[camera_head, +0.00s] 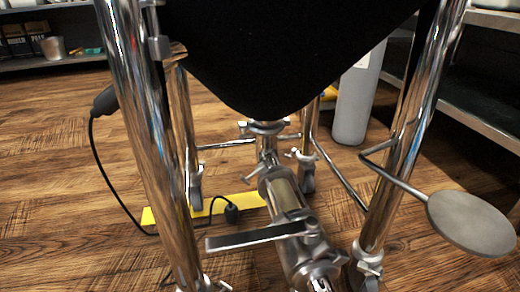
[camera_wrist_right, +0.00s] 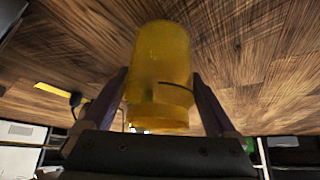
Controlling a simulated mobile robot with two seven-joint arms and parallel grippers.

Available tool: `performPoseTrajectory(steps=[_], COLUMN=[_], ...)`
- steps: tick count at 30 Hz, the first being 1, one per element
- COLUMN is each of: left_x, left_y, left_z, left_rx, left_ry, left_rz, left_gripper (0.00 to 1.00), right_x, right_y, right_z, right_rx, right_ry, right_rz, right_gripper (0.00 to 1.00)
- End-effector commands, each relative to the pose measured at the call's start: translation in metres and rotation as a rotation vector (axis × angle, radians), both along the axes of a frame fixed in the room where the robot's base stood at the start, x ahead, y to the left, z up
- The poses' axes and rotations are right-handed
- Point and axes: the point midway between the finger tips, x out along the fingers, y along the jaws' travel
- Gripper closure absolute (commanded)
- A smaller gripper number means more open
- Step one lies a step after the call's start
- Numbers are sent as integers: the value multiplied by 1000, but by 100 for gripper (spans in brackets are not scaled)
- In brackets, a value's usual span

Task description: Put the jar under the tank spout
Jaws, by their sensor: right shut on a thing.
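The dark tank (camera_head: 285,60) has a cone-shaped bottom and stands on shiny steel legs in the head view. Its spout (camera_head: 266,128) is at the tip of the cone, with steel valve fittings and a pipe (camera_head: 290,205) below it. The amber jar (camera_wrist_right: 160,65) is in the right wrist view, between the two dark fingers of my right gripper (camera_wrist_right: 160,103). That gripper is shut on the jar, with wood floor behind it. Neither the jar nor either gripper shows in the head view.
A round steel disc (camera_head: 472,222) sticks out from the right leg. A black cable (camera_head: 108,185) and yellow floor strip (camera_head: 240,203) lie at the left. A grey cylinder (camera_head: 356,105) stands behind, and a shelf (camera_head: 480,120) is at the right.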

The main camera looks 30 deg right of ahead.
Motion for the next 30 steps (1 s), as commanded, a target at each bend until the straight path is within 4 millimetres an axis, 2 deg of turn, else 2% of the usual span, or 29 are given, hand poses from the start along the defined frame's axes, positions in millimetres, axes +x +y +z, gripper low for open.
performPoseTrajectory(steps=[1, 7, 15, 28, 29, 30], left_x=[0, 0, 0, 0, 1, 1], left_y=[1, -1, -3, -4, -4, -4], left_z=[-11, -20, -53, -53, -52, -52], left_rx=[3, -1, -12, -13, -13, -13], left_ry=[1, -1, 0, -1, -1, -1], left_rz=[-2, -3, 4, 4, 4, 4], left_gripper=[50, 50, 50, 50, 50, 50], right_x=[8, 20, 44, 45, 45, 45], right_y=[5, 16, 39, 40, 39, 39], right_z=[-9, -15, -40, -42, -41, -41], right_rx=[0, -1, -2, -2, -3, -3], right_ry=[-5, -2, -3, 1, 1, 1], right_rz=[-1, -1, -1, -2, -2, -2], right_gripper=[87, 87, 87, 87, 4, 0])
